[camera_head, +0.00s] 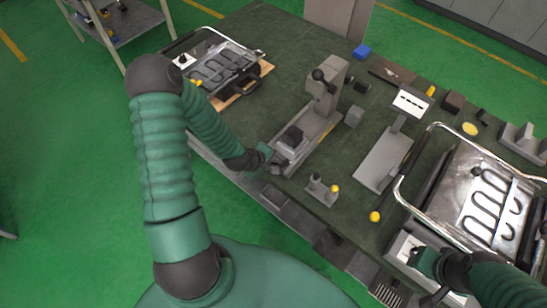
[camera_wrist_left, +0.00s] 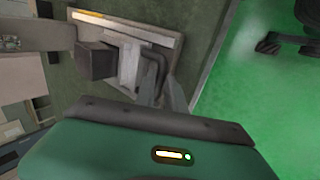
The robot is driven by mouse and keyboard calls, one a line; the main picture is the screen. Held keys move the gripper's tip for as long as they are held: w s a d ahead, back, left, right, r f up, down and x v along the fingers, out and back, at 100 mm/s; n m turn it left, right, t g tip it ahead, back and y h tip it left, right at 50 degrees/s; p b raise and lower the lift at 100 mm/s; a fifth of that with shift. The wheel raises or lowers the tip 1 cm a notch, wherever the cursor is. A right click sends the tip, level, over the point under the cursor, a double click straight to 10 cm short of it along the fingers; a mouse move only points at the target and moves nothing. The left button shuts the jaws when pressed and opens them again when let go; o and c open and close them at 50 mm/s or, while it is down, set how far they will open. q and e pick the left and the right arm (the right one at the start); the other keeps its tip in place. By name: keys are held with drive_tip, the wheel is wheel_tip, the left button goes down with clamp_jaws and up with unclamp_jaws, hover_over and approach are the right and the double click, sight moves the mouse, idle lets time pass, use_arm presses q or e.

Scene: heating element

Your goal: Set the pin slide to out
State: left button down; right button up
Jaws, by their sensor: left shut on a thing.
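A grey bench fixture with a tall upright and a black-knobbed lever (camera_head: 322,78) stands at the middle of the table. Its low base carries a dark block (camera_head: 291,136), which also shows in the wrist view (camera_wrist_left: 96,61). My left gripper (camera_head: 275,161) is at the near end of this base. In the wrist view its fingers (camera_wrist_left: 162,88) are shut on a small part at the fixture's end, which I take to be the pin slide's handle; the fingers mostly hide it. My right gripper (camera_head: 413,257) is low at the right, by a pale box (camera_head: 400,244); its jaws are too small to read.
A heating-element plate with a tubular frame (camera_head: 480,205) lies at the right, and another (camera_head: 215,67) at the back left. Green floor lies left.

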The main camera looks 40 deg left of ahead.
use_arm(q)
drive_tip(key=shift+a+r, duration=0.15)
drive_tip(key=shift+a, duration=0.05)
drive_tip(key=shift+w+d, duration=0.15)
drive_tip(key=shift+w, duration=0.15)
drive_tip(key=c, duration=1.8)
unclamp_jaws()
drive_tip(key=shift+d+f, duration=0.1)
drive_tip(key=shift+f, duration=0.1)
drive_tip(key=o, duration=0.4)
drive_tip(key=shift+s, duration=0.1)
use_arm(e)
drive_tip(key=shift+w+d, duration=0.15)
